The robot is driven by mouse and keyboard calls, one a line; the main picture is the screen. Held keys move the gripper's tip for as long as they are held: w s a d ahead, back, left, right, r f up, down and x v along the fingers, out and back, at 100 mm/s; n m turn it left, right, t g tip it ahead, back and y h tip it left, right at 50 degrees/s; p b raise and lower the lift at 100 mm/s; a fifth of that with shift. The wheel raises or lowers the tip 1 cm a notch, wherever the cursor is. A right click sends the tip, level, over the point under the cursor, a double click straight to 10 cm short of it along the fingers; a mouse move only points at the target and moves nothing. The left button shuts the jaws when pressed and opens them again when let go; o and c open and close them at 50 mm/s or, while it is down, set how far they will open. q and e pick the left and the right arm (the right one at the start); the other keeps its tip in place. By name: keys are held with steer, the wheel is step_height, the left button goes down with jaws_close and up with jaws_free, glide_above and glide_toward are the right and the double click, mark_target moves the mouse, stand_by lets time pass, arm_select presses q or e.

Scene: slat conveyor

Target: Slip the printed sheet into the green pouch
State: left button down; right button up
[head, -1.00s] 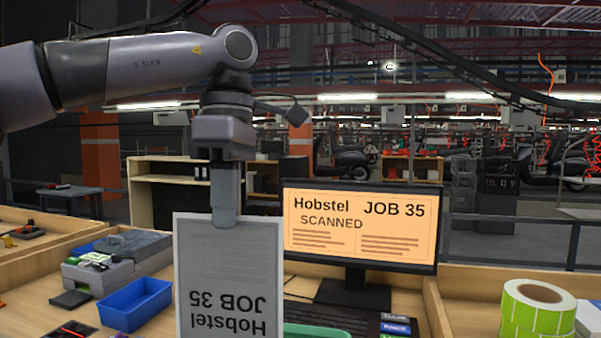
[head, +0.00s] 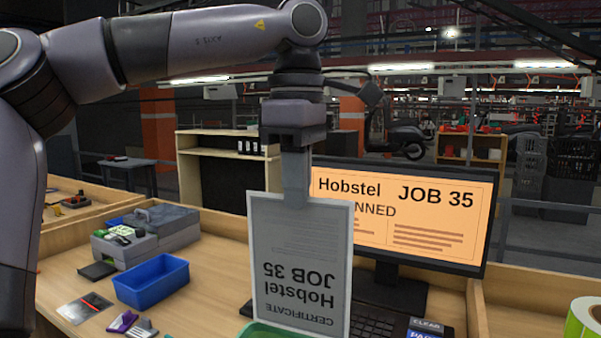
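The printed sheet (head: 300,255) hangs upright in the head view, its text upside down, reading "CERTIFICATE Hobstel JOB 35". My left gripper (head: 296,196) is shut on its upper edge. A strip of green (head: 262,331) shows at the bottom edge of the picture, just below the sheet's lower edge; it may be the green pouch, mostly hidden and cut off. I cannot tell whether the sheet's lower edge is inside it or in front of it. My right gripper is not in view.
A monitor (head: 440,247) reading "Hobstel JOB 35" stands behind the sheet, with a keyboard (head: 374,326) in front. A blue bin (head: 152,281), a grey device (head: 150,233) and a label roll (head: 588,322) are on the bench. Bare wood lies left of the sheet.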

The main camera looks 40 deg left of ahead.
arm_select(q)
steer(key=shift+f, duration=0.5)
step_height(320, 180, down, 10)
steer(key=b, duration=0.6)
steer(key=c, duration=1.3)
jaws_free()
step_height(320, 180, up, 8)
steer(key=p, duration=0.6)
